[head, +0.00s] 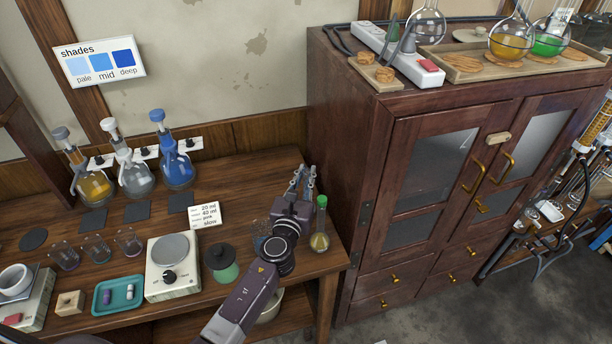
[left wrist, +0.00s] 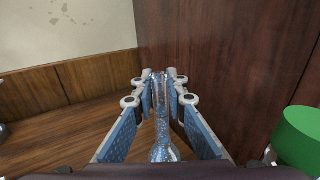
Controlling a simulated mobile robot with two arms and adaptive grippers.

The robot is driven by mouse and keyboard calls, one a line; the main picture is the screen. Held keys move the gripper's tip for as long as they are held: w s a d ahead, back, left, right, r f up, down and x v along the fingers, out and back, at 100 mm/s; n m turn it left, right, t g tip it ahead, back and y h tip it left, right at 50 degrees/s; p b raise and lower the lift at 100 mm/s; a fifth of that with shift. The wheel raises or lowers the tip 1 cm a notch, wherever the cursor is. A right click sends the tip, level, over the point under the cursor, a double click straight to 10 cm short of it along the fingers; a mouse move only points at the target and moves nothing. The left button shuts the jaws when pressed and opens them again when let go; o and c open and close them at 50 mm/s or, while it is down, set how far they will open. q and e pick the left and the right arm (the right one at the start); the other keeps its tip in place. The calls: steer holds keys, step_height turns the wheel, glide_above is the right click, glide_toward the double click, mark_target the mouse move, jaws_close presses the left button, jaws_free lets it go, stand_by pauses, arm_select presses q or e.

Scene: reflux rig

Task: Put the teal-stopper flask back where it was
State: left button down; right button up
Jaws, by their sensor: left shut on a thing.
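My left gripper (head: 302,178) is over the right end of the wooden bench, close to the cabinet's side. In the left wrist view its fingers (left wrist: 163,85) are shut on a clear glass piece (left wrist: 162,125) with a narrow neck and a wider part nearer the camera. No stopper colour shows on it, so I cannot tell if it is the teal-stopper flask. A flask with a green stopper (head: 320,238) and yellowish contents stands upright just right of the gripper. Its green stopper (left wrist: 300,138) shows at the right of the wrist view. My right gripper is out of view.
Three stoppered flasks, yellow (head: 90,183), clear (head: 136,178) and blue (head: 177,166), stand along the wall behind dark square pads (head: 136,210). A card (head: 205,214), a scale (head: 172,268) and a green-bodied jar (head: 222,265) are left of my gripper. The tall cabinet (head: 345,180) blocks the right.

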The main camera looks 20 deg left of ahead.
arm_select(q)
steer(key=shift+f, duration=0.15)
steer(key=c, duration=1.9)
jaws_free()
steer(key=shift+c, duration=0.2)
steer(key=shift+r, duration=0.3)
steer(key=s, duration=1.2)
steer(key=shift+d+b, duration=0.4)
steer(key=shift+f, duration=0.1)
